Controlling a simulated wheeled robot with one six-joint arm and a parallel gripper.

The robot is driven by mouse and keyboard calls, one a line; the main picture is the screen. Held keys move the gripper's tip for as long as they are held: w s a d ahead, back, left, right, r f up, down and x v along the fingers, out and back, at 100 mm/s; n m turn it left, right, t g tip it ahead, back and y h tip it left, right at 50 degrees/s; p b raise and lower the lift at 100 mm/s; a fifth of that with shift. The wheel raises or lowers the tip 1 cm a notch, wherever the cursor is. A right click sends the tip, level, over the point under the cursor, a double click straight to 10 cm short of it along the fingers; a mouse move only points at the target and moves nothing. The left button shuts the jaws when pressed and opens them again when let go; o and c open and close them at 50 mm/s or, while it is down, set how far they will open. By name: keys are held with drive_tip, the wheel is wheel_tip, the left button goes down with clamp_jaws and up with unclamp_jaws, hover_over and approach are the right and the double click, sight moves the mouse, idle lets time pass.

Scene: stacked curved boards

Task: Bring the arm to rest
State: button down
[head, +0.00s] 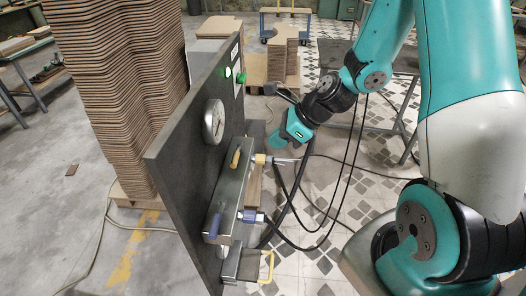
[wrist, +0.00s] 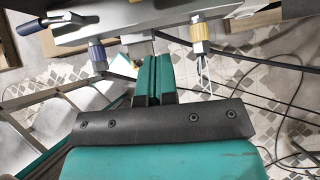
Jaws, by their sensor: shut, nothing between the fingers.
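My arm reaches down from the upper right in the head view, bent at the elbow. My gripper (head: 278,139) is at its lower end, to the right of the dark upright panel (head: 190,165) and above the fittings on it. In the wrist view my gripper's two teal fingers (wrist: 154,65) lie side by side, shut, with nothing seen between them. The metal manifold (head: 227,205) is close by; it also crosses the top of the wrist view (wrist: 130,28). Whether the fingertips touch it cannot be told.
Black hoses (head: 305,225) loop over the tiled floor. A tall stack of curved boards (head: 120,90) stands left; open concrete floor lies in front of it.

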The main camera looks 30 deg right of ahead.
drive_tip(key=s+a+r+n+g+b, duration=0.1)
drive_tip(key=s+a+r+n, duration=0.3)
drive_tip(key=n, duration=0.7)
drive_tip(key=s+a+r+n+g+h+b, duration=0.1)
drive_tip(key=s+a+r+n, duration=0.3)
drive_tip(key=s+n, duration=0.5)
drive_tip(key=s+a+r+n+g+h+b, duration=0.1)
drive_tip(key=s+a+r+n, duration=0.3)
drive_tip(key=n, duration=0.8)
drive_tip(key=s+a+g, duration=0.1)
drive_tip(key=s+a, duration=0.1)
drive_tip(key=s, duration=0.1)
drive_tip(key=shift+a+r+n+g+b, duration=0.15)
drive_tip(key=shift+a+n+g+b, duration=0.05)
drive_tip(key=shift+n+g+b, duration=0.2)
